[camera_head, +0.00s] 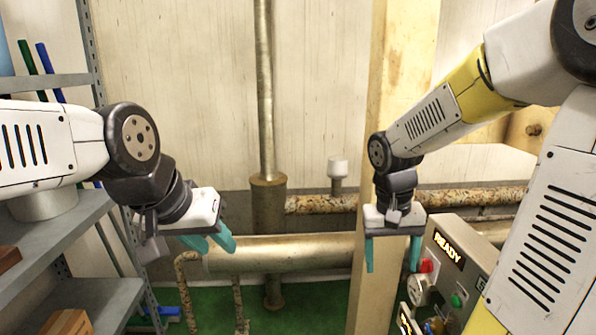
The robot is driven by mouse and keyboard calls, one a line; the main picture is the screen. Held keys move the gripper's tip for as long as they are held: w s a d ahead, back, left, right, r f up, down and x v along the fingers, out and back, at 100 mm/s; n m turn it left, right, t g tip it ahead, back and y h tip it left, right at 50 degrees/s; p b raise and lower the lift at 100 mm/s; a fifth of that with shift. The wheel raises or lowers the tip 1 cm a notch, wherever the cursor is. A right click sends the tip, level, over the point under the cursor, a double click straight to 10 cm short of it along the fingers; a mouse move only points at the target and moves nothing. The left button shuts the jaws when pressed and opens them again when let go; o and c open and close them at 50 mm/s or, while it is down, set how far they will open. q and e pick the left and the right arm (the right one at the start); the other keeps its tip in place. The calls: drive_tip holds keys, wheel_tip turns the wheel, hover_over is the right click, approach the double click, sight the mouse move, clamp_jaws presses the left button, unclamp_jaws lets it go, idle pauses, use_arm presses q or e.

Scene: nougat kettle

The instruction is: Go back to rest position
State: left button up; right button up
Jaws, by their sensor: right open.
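My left gripper (217,246) hangs on the left, beside the grey shelf, with its teal fingers in front of the horizontal pipe. It is turned at an angle, and the gap between its fingers is hard to judge. I see nothing held in it. My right gripper (392,267) points down in front of the wooden post, just left of the control box. Its two teal fingers are apart with nothing between them. Its right finger appears close to the red button (426,266) in this view; I cannot tell whether they touch.
A grey shelf (95,300) stands at left. A wooden post (398,60) and pipes (290,254) stand behind. Green floor (310,305) shows below.

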drive_tip(key=s+a+r+n+t+y, duration=0.1)
drive_tip(key=s+a+r+t+y, duration=0.2)
drive_tip(key=s+a+r+t, duration=0.2)
drive_tip(key=s+r, duration=0.3)
drive_tip(key=r, duration=0.2)
drive_tip(key=shift+n+t+y, duration=0.3)
drive_tip(key=shift+n, duration=0.1)
